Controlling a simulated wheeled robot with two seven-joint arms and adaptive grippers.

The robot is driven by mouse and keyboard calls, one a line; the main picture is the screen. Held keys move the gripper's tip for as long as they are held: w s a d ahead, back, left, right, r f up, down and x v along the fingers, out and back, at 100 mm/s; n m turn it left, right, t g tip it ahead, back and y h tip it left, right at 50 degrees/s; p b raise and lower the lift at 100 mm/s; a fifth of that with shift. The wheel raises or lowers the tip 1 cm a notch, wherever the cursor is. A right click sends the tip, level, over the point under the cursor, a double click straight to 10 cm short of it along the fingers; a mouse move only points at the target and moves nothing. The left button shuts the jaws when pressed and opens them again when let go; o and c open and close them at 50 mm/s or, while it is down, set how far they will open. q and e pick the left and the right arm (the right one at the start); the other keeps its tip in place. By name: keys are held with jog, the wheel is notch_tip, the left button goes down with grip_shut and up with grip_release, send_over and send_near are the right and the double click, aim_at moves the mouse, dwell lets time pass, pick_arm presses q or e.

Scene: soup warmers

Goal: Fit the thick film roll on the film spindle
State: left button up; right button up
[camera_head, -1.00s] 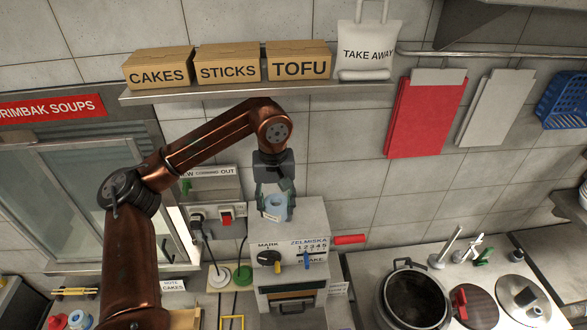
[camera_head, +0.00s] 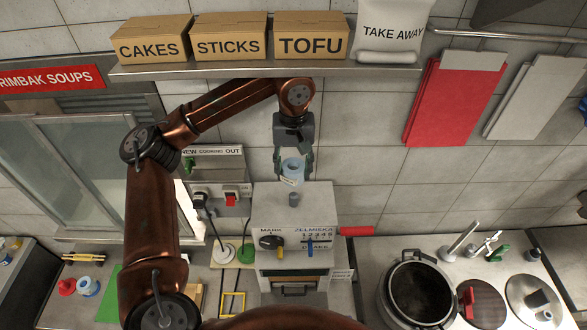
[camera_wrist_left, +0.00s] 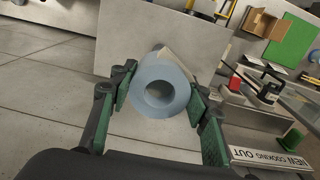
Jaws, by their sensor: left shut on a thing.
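The film roll (camera_head: 293,167) is a thick light-blue ring with a pale film edge. My left gripper (camera_head: 293,174) is shut on it, one finger on each side, and holds it in the air above the grey machine (camera_head: 265,205) marked ZELMISKA. In the left wrist view the roll's open hole faces the camera between the green finger pads of my left gripper (camera_wrist_left: 161,86); the peg is hidden there. My right gripper is out of view.
A shelf (camera_head: 230,72) with boxes is above my left arm. A panel (camera_head: 213,180) with plugs and cables is left of the machine. A red bar (camera_head: 357,231) sticks out right of it. A pot (camera_head: 418,290) stands at right, another blue roll (camera_head: 88,286) at left.

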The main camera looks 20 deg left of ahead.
aim_at(294, 194)
pick_arm(q)
jog(key=shift+d+f+b, duration=0.1)
jog(key=shift+f+b, duration=0.25)
jog(key=shift+f, duration=0.1)
jog(key=shift+s+f+b, duration=0.1)
jog(key=shift+f+b, duration=0.35)
jog(key=shift+f, duration=0.2)
jog(key=shift+f+b, duration=1.1)
jog(key=shift+f, duration=0.7)
jog(key=shift+f+b, duration=0.65)
jog(key=shift+c, duration=0.2)
jog(key=shift+f+b, duration=0.8)
jog(key=shift+f, duration=0.4)
jog(key=shift+f+b, duration=0.8)
jog(key=shift+f, duration=0.4)
